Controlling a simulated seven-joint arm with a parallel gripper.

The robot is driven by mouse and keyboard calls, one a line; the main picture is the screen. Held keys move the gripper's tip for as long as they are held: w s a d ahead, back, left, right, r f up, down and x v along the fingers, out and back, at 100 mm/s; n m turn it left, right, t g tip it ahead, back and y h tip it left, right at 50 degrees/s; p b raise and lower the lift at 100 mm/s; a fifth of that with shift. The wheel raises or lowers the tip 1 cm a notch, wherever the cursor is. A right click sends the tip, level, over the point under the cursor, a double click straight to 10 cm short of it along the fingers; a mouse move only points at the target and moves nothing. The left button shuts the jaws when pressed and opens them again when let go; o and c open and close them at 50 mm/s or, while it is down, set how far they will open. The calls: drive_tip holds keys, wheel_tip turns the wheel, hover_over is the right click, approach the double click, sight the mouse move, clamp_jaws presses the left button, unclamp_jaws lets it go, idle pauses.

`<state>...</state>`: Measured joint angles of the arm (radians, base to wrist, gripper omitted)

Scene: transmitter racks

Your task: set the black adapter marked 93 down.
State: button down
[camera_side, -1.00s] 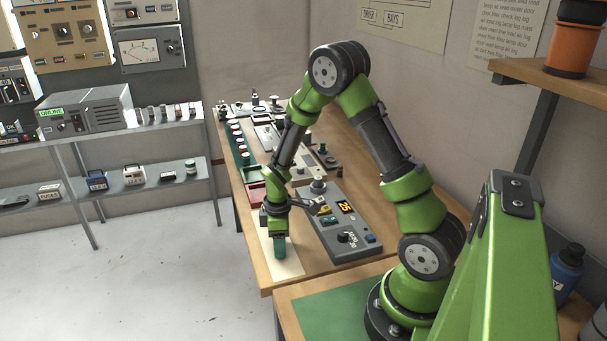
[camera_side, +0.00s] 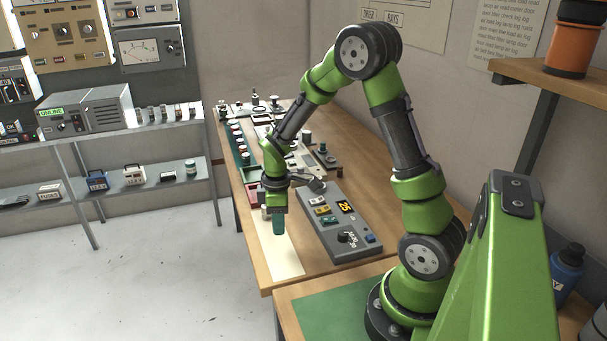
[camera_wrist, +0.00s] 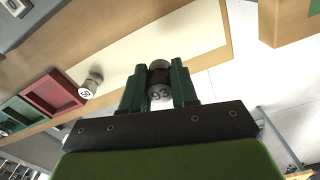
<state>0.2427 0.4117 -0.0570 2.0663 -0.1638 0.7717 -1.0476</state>
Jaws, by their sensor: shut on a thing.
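My gripper (camera_side: 278,226) is over the long cream strip (camera_side: 285,262) at the table's left edge in the side view. In the wrist view its two green fingers (camera_wrist: 159,84) are shut on the adapter marked 93 (camera_wrist: 159,92), which has a dark body and a pale end bearing the number. The adapter is hidden by the fingers in the side view. I cannot tell exactly how high it is above the strip. A second, pale adapter (camera_wrist: 91,85) stands apart to the left in the wrist view, on the strip near a red tray; its number is hard to read.
The red tray (camera_wrist: 52,92) and a green tray (camera_wrist: 17,113) lie left in the wrist view. A grey control panel (camera_side: 338,225) with a yellow display is right of the strip. Several items crowd the table's far end. The strip's near end is clear.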

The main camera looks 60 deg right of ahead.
drive_tip(key=shift+s+d+r, duration=0.1)
drive_tip(key=shift+d+r, duration=0.1)
drive_tip(key=shift+r, duration=0.35)
drive_tip(key=shift+d+r, duration=0.2)
drive_tip(key=shift+r, duration=0.3)
drive_tip(key=shift+m, duration=0.4)
drive_tip(key=d+f, duration=0.1)
drive_tip(key=d, duration=0.2)
drive_tip(key=w+d+f, duration=0.1)
drive_tip(key=d, duration=0.2)
drive_tip(key=w+d+f, duration=0.1)
drive_tip(key=d, duration=0.1)
drive_tip(key=shift+d+f, duration=0.25)
drive_tip(key=shift+d, duration=0.15)
drive_tip(key=shift+n, duration=0.4)
drive_tip(key=w+d, duration=0.3)
drive_tip(key=w, duration=0.2)
drive_tip(key=w+d+f, duration=0.1)
drive_tip(key=w+d, duration=0.2)
drive_tip(key=w, duration=0.2)
drive_tip(key=w+d, duration=0.2)
drive_tip(key=w, duration=0.3)
drive_tip(key=shift+w+d+f, duration=0.15)
drive_tip(key=shift+d+f, duration=0.05)
drive_tip(key=shift+d, duration=0.2)
drive_tip(key=shift+f, duration=1.7)
drive_tip(key=shift+f, duration=0.15)
drive_tip(key=c, duration=0.9)
unclamp_jaws()
drive_tip(key=shift+o, duration=0.2)
